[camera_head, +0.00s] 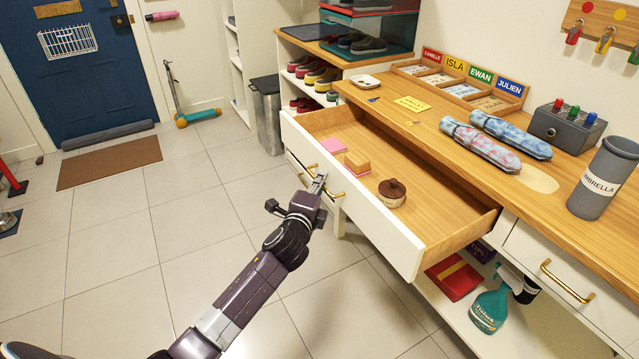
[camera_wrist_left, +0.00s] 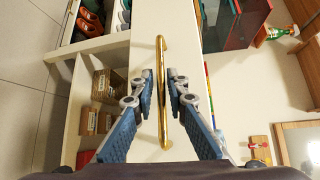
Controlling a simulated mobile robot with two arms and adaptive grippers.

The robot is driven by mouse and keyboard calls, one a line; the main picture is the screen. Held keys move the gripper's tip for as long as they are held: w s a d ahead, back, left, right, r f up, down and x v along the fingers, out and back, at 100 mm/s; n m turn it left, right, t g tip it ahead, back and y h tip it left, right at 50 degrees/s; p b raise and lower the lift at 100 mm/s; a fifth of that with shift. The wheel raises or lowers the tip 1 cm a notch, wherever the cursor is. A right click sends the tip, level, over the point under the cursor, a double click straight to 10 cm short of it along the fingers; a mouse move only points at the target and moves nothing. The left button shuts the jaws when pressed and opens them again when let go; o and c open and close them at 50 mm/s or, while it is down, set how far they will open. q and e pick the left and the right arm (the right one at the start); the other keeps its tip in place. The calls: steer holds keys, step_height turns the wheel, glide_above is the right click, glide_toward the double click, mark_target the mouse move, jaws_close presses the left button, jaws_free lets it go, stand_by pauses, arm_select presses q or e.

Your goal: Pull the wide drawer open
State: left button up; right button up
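The wide drawer (camera_head: 375,222) under the wooden counter is pulled out and its inside shows. Its brass handle (camera_head: 338,196) is on the white front, partly hidden by my left gripper (camera_head: 318,184). In the left wrist view the handle (camera_wrist_left: 162,100) runs between the two fingers of my left gripper (camera_wrist_left: 158,80). The fingers are apart, with a gap visible beside the handle. Whether either finger touches it I cannot tell. A pink pad (camera_head: 333,145), a tan block (camera_head: 357,163) and a brown lidded pot (camera_head: 392,193) are in the drawer. My right gripper is not in view.
A closed drawer with a brass handle (camera_head: 567,281) is at the right. A spray bottle (camera_head: 488,308) and a red item (camera_head: 453,278) are on the shelf below. The counter holds umbrellas (camera_head: 480,146) and a grey holder (camera_head: 602,180).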

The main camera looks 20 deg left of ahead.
arm_select(q)
steer(key=s+d+r, duration=0.1)
steer(key=s, duration=1)
steer(key=shift+s+d+r, duration=0.3)
steer(key=shift+s, duration=0.1)
